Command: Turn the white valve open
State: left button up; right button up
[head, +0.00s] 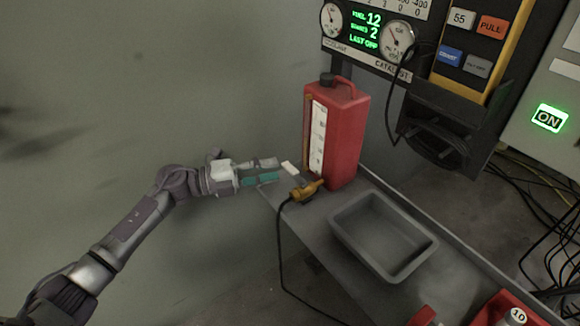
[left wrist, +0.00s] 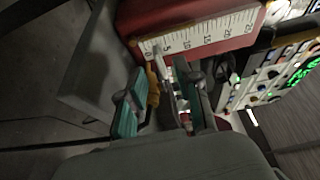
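A red jug (head: 345,135) with a white measuring strip stands on a grey bench, and it also shows in the left wrist view (left wrist: 185,15). A yellow nozzle (head: 308,190) with a dark hose is low at its front; part of it shows in the left wrist view (left wrist: 153,85). A small white lever (head: 289,168), apparently the valve, sits by the nozzle. My left gripper (head: 272,171) has its teal-padded fingers apart, with the fingertips right beside the lever. In the left wrist view the fingers (left wrist: 160,92) are spread around the lever area; contact cannot be told. My right gripper is out of view.
An empty grey tray (head: 410,268) is on the bench (head: 345,262), right of the nozzle. Gauges and a lit display panel (head: 368,28) hang above. Red objects (head: 505,310) stand at the bottom right. The hose loops below the bench edge. Open space lies left of the bench.

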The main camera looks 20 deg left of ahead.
aim_at(289, 167)
pick_arm(q)
jog(key=x, duration=0.5)
jog(key=shift+w+d, duration=0.1)
jog(key=shift+w, duration=0.05)
grip_shut()
